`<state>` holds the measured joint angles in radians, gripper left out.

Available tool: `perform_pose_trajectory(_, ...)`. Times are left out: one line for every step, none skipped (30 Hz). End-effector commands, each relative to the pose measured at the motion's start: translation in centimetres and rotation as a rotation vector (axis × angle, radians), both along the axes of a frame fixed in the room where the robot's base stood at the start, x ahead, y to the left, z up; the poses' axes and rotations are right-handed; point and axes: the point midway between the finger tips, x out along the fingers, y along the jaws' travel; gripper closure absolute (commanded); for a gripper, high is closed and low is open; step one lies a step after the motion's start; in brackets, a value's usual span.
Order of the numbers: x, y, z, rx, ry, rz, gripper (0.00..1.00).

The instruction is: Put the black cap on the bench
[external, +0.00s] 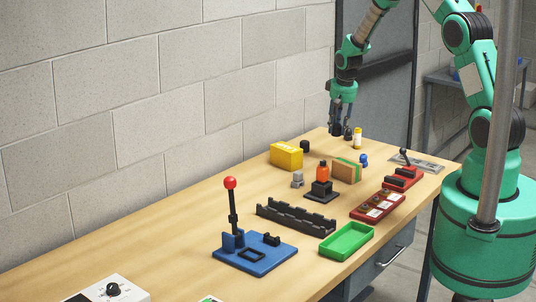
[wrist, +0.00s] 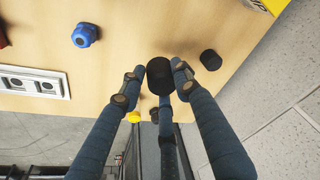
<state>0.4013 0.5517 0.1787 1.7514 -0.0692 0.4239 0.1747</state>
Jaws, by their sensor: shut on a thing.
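My gripper (external: 342,132) is at the far end of the wooden bench (external: 180,215), pointing down. It is shut on a black cap (wrist: 160,76), a short dark cylinder between the fingertips in the wrist view. The cap is low over the bench top; I cannot tell whether it touches the wood. In the external view the fingers partly hide it. A second small black cylinder (wrist: 210,60) stands on the bench beside the gripper, near the wall; it also shows in the external view (external: 305,145).
The block wall (external: 150,110) runs along the bench's left side.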

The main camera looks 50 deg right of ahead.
Motion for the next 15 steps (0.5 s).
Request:
perform_pose_trajectory(-0.8,-1.5,0.1,0.001,0.001,-0.023,0.86)
perform_pose_trajectory(-1.1,-2.1,0.1,0.0,0.001,-0.033,0.86)
perform_pose_trajectory(-1.6,-2.9,0.1,0.0,0.001,-0.046,0.86)
perform_pose_trajectory(-1.9,-3.5,0.1,0.001,0.001,-0.057,0.86)
perform_pose_trajectory(-2.2,-4.1,0.1,0.001,0.001,-0.066,0.86)
perform_pose_trajectory(-2.6,-4.7,0.1,0.001,0.0,-0.076,0.86)
perform_pose_trajectory(-3.0,-5.3,0.1,0.002,0.001,-0.085,0.86)
perform_pose_trajectory(-3.3,-5.7,0.1,0.002,0.001,-0.093,0.86)
perform_pose_trajectory(-3.6,-6.3,0.1,0.001,0.001,-0.103,0.86)
perform_pose_trajectory(-3.9,-6.7,0.1,0.002,0.001,-0.11,0.86)
perform_pose_trajectory(-3.9,-6.5,-0.7,0.003,0.004,-0.107,0.86)
perform_pose_trajectory(-3.8,-6.4,-1.3,0.003,0.004,-0.106,0.86)
perform_pose_trajectory(-3.8,-6.4,-1.7,0.003,0.004,-0.105,0.86)
perform_pose_trajectory(-3.8,-6.4,-2.1,0.003,0.004,-0.105,0.86)
perform_pose_trajectory(-3.8,-6.4,-2.5,0.003,0.003,-0.105,0.86)
